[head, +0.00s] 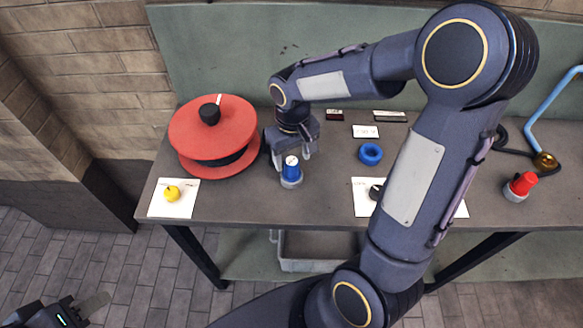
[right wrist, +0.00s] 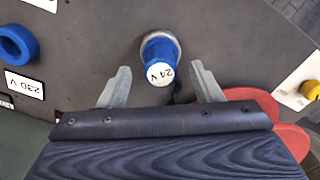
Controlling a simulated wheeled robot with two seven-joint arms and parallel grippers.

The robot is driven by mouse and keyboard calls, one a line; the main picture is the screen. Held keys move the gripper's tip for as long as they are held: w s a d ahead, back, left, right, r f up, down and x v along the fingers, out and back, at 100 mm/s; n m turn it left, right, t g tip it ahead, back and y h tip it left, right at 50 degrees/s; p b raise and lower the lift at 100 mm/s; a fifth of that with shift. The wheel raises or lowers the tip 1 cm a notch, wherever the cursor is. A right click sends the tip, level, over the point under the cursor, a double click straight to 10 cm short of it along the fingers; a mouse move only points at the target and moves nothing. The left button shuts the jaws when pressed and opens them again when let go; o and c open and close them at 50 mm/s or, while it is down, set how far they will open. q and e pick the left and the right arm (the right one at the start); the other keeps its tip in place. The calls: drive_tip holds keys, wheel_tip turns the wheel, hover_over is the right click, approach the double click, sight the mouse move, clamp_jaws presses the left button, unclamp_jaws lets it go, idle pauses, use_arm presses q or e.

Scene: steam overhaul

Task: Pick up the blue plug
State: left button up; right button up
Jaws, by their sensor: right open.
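The blue plug (head: 291,168) stands upright on the workbench, blue on a grey base. In the right wrist view the plug (right wrist: 159,58) shows a white top marked "24 V". My right gripper (head: 293,150) is just behind it in the head view. In the right wrist view my right gripper (right wrist: 161,82) is open, its two fingers apart on either side of the near end of the plug, touching nothing that I can see. My left gripper (head: 92,306) is at the bottom left, off the bench and partly cut off; its opening is unclear.
A red round wheel-like piece (head: 200,130) with a black knob stands left of the plug. A blue ring (head: 370,153) lies to the right. A yellow piece (head: 172,193) sits on a white card, and a red plug (head: 521,185) stands far right. My right arm hides part of the bench (head: 250,205).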

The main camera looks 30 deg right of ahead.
sight(292, 161)
wheel_tip(292, 161, down, 4)
drive_tip(key=shift+w+f+p, duration=0.15)
drive_tip(key=shift+f+p, duration=0.05)
drive_tip(key=shift+p, duration=0.1)
drive_tip(key=shift+c, duration=0.3)
drive_tip(key=c, duration=1.1)
drive_tip(key=shift+r, duration=0.15)
